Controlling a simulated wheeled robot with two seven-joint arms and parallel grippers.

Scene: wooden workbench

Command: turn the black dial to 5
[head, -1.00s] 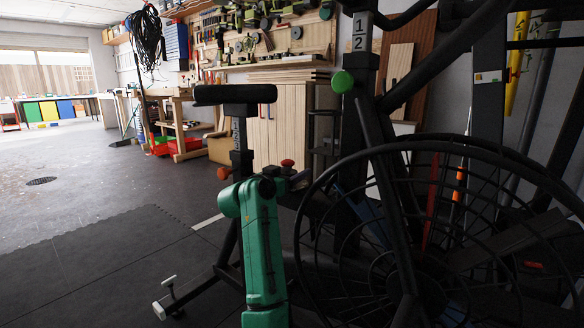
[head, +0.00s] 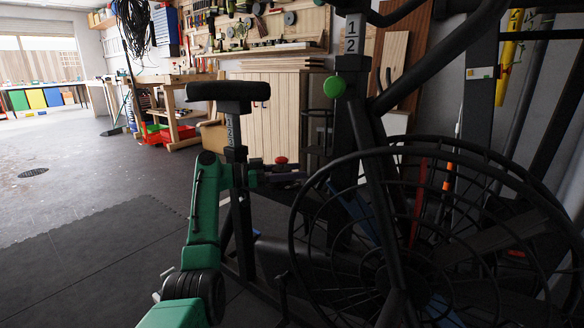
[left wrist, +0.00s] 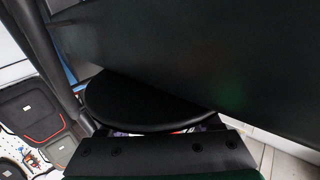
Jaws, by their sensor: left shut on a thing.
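My left gripper (head: 288,177) is at the end of the green arm, beside the dark frame of the exercise bike (head: 358,130) and just below a small red knob (head: 281,160). It is small and dark here, and its fingertips are hard to make out. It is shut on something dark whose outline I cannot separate. In the left wrist view a black rounded piece (left wrist: 140,103) lies just beyond the gripper's black mount; I cannot tell whether it is the black dial. No dial numbers are readable. My right gripper is out of view.
The bike's large caged wheel (head: 440,240) fills the right side. The black saddle (head: 206,90) stands above my left arm. A workbench (head: 165,80) stands farther back; the floor at left is open.

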